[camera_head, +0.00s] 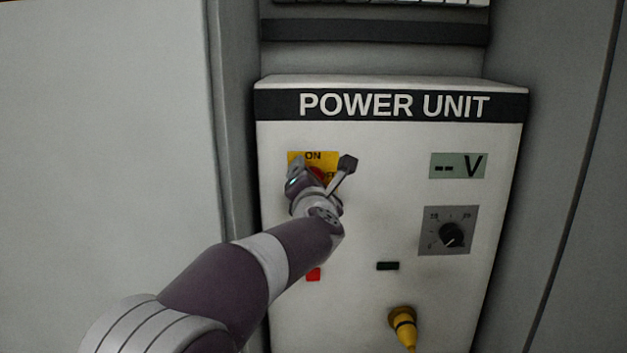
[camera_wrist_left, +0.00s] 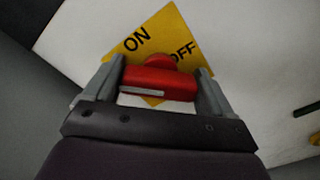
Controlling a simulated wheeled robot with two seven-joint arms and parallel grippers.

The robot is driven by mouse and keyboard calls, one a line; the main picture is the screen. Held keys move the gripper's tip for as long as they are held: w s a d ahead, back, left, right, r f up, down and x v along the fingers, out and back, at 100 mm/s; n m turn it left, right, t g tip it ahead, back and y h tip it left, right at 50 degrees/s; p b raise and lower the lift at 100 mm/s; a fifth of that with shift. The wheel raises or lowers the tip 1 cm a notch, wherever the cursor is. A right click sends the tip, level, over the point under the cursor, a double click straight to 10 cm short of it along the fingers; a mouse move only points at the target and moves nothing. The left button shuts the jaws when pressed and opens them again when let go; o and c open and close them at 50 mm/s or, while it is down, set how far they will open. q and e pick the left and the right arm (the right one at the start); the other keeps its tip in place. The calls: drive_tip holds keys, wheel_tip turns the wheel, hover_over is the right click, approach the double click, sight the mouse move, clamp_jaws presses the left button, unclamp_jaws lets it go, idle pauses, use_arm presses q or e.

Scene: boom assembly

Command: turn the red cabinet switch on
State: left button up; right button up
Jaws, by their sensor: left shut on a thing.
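The red switch (camera_wrist_left: 158,82) sits on a yellow plate (camera_wrist_left: 150,35) marked ON and OFF. In the left wrist view my left gripper (camera_wrist_left: 160,86) has one finger at each end of the red handle and is shut on it. The handle lies nearly level across that picture, below the ON and OFF words. In the head view my left gripper (camera_head: 322,172) is at the yellow plate (camera_head: 312,156) on the power unit, and the gripper hides most of the red switch (camera_head: 317,174). My right gripper is in neither view.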

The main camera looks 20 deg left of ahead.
use_arm(q)
drive_tip(key=m+p, duration=0.1)
drive_tip(key=m, duration=0.3)
drive_tip(key=shift+m, duration=0.3)
drive_tip(key=shift+f+m+p, duration=0.1)
drive_tip(key=shift+m+p, duration=0.45)
drive_tip(key=shift+m, duration=1.45)
drive_tip(key=o, duration=0.9)
drive_tip(key=shift+c, duration=0.2)
drive_tip(key=b+v, duration=0.3)
drive_tip(key=v, duration=0.9)
drive_tip(key=shift+s, duration=0.35)
drive_tip(key=shift+d, duration=0.15)
